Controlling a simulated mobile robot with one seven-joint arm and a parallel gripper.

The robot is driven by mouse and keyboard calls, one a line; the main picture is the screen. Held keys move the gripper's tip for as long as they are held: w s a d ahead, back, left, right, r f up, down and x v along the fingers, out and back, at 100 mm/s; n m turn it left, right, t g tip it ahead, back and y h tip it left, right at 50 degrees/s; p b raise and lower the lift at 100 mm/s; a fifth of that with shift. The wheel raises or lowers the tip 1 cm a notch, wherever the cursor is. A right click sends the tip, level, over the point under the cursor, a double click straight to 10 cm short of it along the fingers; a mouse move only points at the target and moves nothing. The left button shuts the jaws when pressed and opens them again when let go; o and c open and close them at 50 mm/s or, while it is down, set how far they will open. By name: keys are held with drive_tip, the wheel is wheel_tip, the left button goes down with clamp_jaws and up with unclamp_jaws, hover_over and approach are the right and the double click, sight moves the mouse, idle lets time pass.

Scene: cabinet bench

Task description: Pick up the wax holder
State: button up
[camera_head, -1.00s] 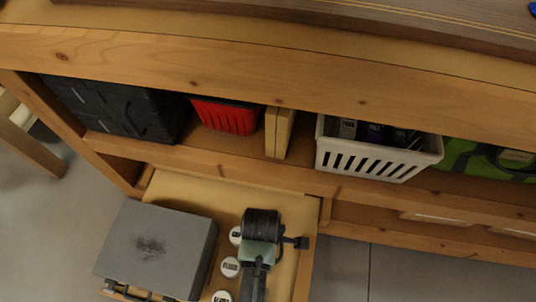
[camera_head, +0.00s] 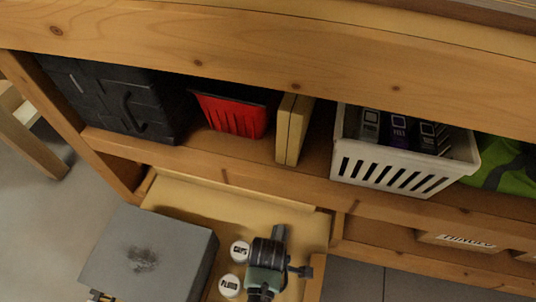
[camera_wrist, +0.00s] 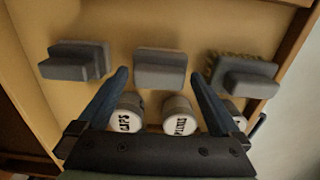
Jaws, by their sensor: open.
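My gripper (camera_wrist: 160,76) is open and empty above the open drawer (camera_head: 190,198); it also shows in the head view (camera_head: 279,236). In the wrist view three grey pieces lie on the drawer floor: a stepped one at left (camera_wrist: 75,62), a plain block (camera_wrist: 160,69) in the middle, and a bristled one (camera_wrist: 243,75) at right. I cannot tell for sure which is the wax holder. The middle block lies between and just beyond my fingertips, untouched as far as I see. In the head view my arm hides these pieces.
A large grey case (camera_head: 150,258) is at left. The shelf above holds a black case (camera_head: 110,100), red bin (camera_head: 232,115) and white basket (camera_head: 395,170).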

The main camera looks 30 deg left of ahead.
wheel_tip(320, 180, down, 3)
drive_tip(key=shift+f+b, duration=0.2)
drive_tip(key=shift+b, duration=0.9)
drive_tip(key=shift+r, duration=0.1)
drive_tip(key=shift+w, duration=0.1)
drive_tip(key=c, duration=1.2)
wheel_tip(320, 180, up, 10)
drive_tip(key=p, duration=0.7)
